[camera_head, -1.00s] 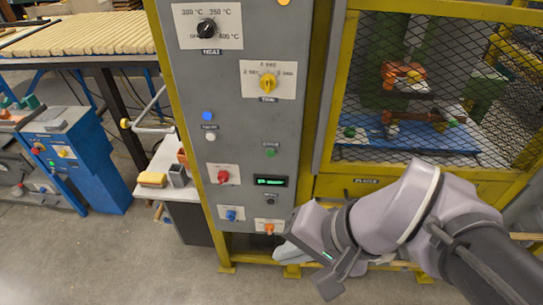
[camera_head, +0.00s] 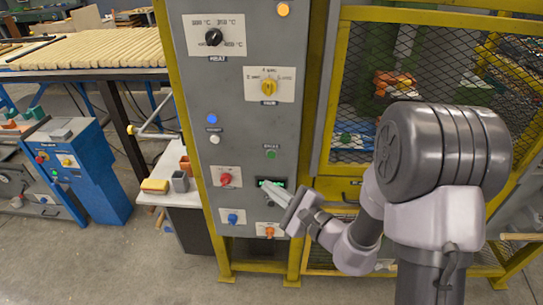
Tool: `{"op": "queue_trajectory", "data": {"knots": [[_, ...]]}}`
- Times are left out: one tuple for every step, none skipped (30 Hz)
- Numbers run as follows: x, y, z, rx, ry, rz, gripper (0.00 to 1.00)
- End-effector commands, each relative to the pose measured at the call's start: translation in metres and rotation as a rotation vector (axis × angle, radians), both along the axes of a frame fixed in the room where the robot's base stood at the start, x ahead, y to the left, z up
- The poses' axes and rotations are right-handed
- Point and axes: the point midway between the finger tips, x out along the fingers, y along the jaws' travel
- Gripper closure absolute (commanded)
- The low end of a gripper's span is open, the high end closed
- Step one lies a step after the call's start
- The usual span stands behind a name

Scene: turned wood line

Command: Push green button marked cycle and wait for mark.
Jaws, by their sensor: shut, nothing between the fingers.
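The grey control panel (camera_head: 240,130) stands in the middle of the head view. The green button (camera_head: 271,154) sits on its right half, under a small label too blurred to read surely. My gripper (camera_head: 268,187) is shut and empty, its fingers pointing up and left at the panel. I cannot tell whether the tips touch the panel.
Other controls are close by: a red switch (camera_head: 225,179), a blue knob (camera_head: 232,218), an orange knob (camera_head: 269,231), a white button (camera_head: 214,138) and a yellow dial (camera_head: 268,87). A yellow-framed mesh guard (camera_head: 430,50) stands right. A white side table (camera_head: 184,198) stands left.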

Motion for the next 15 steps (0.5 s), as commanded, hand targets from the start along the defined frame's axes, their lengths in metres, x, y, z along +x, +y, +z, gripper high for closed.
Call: {"op": "queue_trajectory", "data": {"knots": [[0.0,0.0,0.0,0.0,0.0,0.0,1.0],[0.0,0.0,0.0,0.0,0.001,0.001,1.0],[0.0,0.0,0.0,0.0,0.0,0.001,1.0],[0.001,0.0,0.001,0.0,0.0,0.001,1.0],[0.002,0.0,0.001,0.0,0.0,0.001,1.0],[0.005,0.0,0.001,0.0,0.0,0.001,1.0],[0.007,0.0,0.002,0.0,0.0,0.001,1.0],[0.01,0.0,0.002,0.001,0.001,0.001,1.0],[0.016,0.0,0.003,0.001,0.0,0.002,1.0],[0.02,0.0,0.003,0.0,0.0,0.002,1.0],[0.024,0.0,0.003,0.0,0.0,0.003,1.0],[0.03,-0.001,0.003,0.0,0.0,0.003,1.0],[0.035,-0.001,0.003,0.001,0.001,0.003,1.0],[0.04,-0.001,0.003,0.0,0.0,0.002,1.0],[0.046,-0.001,0.003,0.0,-0.001,0.002,1.0]]}}
